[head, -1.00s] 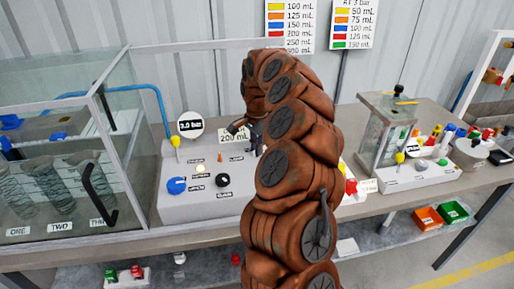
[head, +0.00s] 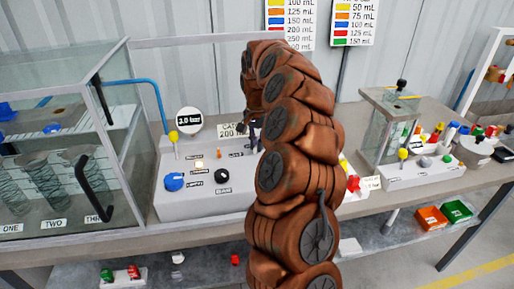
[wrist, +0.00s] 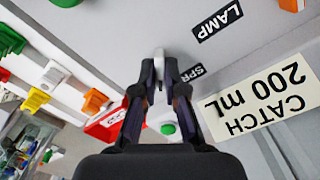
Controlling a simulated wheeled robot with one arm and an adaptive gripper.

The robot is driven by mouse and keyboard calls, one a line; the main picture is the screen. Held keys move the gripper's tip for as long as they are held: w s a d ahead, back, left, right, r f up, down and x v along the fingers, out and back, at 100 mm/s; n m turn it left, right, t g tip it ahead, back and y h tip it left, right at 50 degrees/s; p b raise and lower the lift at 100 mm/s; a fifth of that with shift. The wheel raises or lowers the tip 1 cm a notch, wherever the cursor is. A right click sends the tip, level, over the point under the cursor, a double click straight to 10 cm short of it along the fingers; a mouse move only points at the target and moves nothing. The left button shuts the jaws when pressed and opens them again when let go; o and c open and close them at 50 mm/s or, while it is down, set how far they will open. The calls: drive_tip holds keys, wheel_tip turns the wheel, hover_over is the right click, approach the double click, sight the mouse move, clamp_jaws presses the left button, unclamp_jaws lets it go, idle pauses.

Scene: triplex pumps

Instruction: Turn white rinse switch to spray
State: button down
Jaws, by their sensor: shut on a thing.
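The white rinse switch (wrist: 158,54) is a small pale lever in the wrist view, between the tips of my gripper (wrist: 159,74). The two dark fingers are shut on it. A black label starting "SPR" (wrist: 194,72) lies just right of the fingers, its end hidden by them. In the head view, my gripper (head: 252,134) is a small dark shape at the right of the grey control box (head: 205,206), partly behind my arm. The switch itself cannot be made out there.
A "CATCH 200 mL" sign (wrist: 262,101) stands close to the right finger. A glass tank (head: 60,150) is left of the box, and a smaller clear chamber (head: 390,130) is to the right.

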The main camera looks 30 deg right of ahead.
drive_tip(key=n+b, duration=0.1)
drive_tip(key=n, duration=0.2)
drive_tip(key=shift+n, duration=2.1)
drive_tip(key=c, duration=1.2)
unclamp_jaws()
drive_tip(key=shift+c, duration=0.2)
wheel_tip(320, 180, up, 12)
